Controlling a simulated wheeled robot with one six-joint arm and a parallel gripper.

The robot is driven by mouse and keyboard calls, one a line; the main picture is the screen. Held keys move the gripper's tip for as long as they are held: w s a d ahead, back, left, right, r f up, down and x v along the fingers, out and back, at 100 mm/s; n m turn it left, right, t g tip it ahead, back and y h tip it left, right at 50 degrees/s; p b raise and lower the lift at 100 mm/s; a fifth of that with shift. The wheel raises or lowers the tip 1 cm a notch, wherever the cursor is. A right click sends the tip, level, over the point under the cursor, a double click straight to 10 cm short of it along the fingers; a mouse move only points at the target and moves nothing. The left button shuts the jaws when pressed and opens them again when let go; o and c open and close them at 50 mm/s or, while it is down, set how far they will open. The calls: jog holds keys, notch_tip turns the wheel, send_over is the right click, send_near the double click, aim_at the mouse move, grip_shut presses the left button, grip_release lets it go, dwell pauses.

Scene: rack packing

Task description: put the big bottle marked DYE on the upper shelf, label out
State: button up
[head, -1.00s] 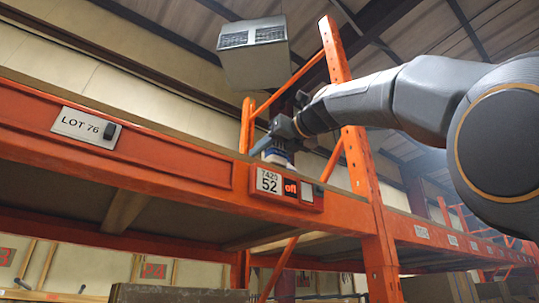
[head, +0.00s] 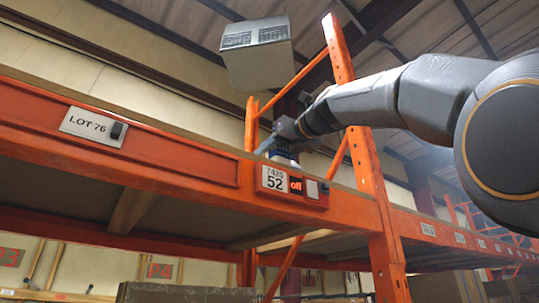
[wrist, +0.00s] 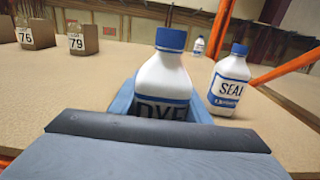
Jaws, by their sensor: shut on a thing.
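The DYE bottle (wrist: 165,78) is white with a blue cap and stands upright between the blue fingers of my gripper (wrist: 160,105) in the wrist view. Its label faces the wrist camera; the palm hides the lower part of the lettering and the bottle's base. In the head view my gripper (head: 277,142) is above the front edge of the upper shelf (head: 215,152), over the 52 tag, and the bottle is mostly hidden. I cannot tell whether its base touches the board.
A bottle marked SEAL (wrist: 230,83) stands close on the right. An orange upright (head: 362,160) stands right of my gripper.

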aim_at(285, 146)
jog(key=shift+f, duration=0.15)
jog(key=o, duration=1.3)
jog(key=b+v, duration=0.3)
jog(key=v, duration=0.4)
jog(key=shift+w+f, duration=0.1)
jog(key=shift+s+d, duration=0.25)
jog(key=shift+s, duration=0.2)
jog(key=shift+r+v, duration=0.15)
jog(key=shift+v, duration=2.35)
jog(key=shift+r+v, duration=0.15)
jog(key=shift+v, duration=2.35)
